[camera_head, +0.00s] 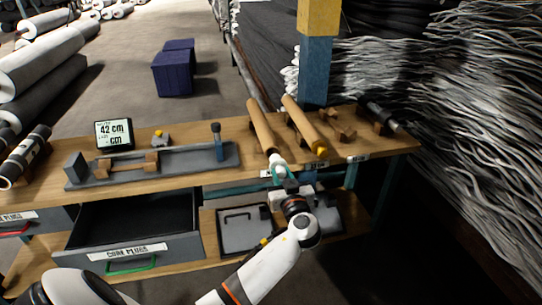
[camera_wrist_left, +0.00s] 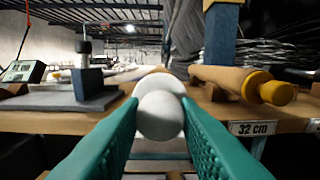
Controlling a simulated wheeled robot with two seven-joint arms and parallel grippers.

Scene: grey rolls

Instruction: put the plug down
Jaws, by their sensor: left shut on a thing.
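My left gripper (camera_head: 277,171) has teal fingers and is shut on a white plug (camera_head: 277,160) at the front edge of the wooden bench (camera_head: 190,180). In the left wrist view the plug (camera_wrist_left: 160,115) shows a round knob between the fingers and a wider white disc behind it. It lines up with the near end of the left brown core (camera_head: 261,126); I cannot tell whether it sits in the core or just in front. The right brown core (camera_head: 303,122) has a yellow plug (camera_head: 320,152) in its near end. My right gripper is not in view.
An open, dark drawer (camera_head: 127,251) labelled core plugs is below the bench at left. A grey measuring fixture (camera_head: 150,164) and a display (camera_head: 114,134) reading 42 cm stand on the bench. A blue and yellow post (camera_head: 316,70) rises behind. A 32 cm label (camera_wrist_left: 253,128) marks the edge.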

